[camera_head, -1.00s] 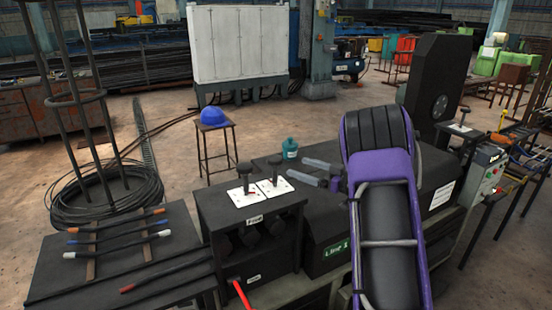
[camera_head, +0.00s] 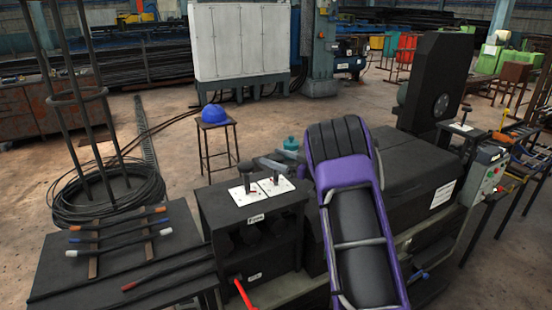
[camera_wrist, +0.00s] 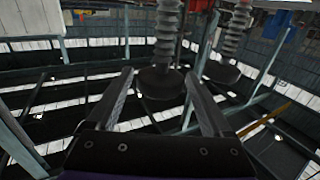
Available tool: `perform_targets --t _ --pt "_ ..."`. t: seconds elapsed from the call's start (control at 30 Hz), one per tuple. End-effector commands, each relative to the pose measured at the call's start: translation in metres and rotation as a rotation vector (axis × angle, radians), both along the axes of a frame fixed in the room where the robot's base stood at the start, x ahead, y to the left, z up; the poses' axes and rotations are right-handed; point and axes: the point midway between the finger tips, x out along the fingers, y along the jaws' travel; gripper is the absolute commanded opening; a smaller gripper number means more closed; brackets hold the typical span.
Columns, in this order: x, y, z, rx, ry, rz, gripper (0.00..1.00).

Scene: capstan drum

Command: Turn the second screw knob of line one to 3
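Two dark screw knobs, left (camera_head: 243,177) and right (camera_head: 275,173), stand upright on white plates on a black cabinet (camera_head: 253,205). My gripper (camera_head: 262,162) is just behind the right knob, its grey fingers pointing left. In the wrist view, which looks upside down, a ribbed screw with a round black knob (camera_wrist: 163,84) appears between the two open fingers (camera_wrist: 160,74). It seems to be the right knob. The other knob (camera_wrist: 221,71) is outside, right of the fingers. I cannot tell whether the fingers touch anything. The scale numbers are too small to read.
A red lever (camera_head: 243,293) sticks out at the cabinet's lower front. A stool with a blue helmet (camera_head: 212,114) stands behind. Rods lie on a table (camera_head: 70,268) at left.

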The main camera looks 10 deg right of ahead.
Motion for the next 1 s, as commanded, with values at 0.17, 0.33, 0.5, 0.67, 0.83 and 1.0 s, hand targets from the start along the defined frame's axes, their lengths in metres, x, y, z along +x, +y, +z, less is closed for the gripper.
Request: perform_targets --t 0.17,0.33,0.5,0.67,0.83,1.0 --pt "-0.0001 -0.0001 0.0001 0.000 0.000 0.000 0.50" --pt "-0.0002 -0.0002 0.0001 0.000 0.000 0.000 0.19" --pt "-0.0003 -0.0001 0.0001 0.000 0.000 -0.002 0.08" --pt "-0.0004 -0.0003 -0.0003 0.001 -0.001 -0.028 0.08" --pt "-0.0008 0.0001 -0.0009 0.003 0.000 -0.101 0.08" --pt "-0.0013 0.0008 -0.0027 0.003 0.000 -0.226 0.08"
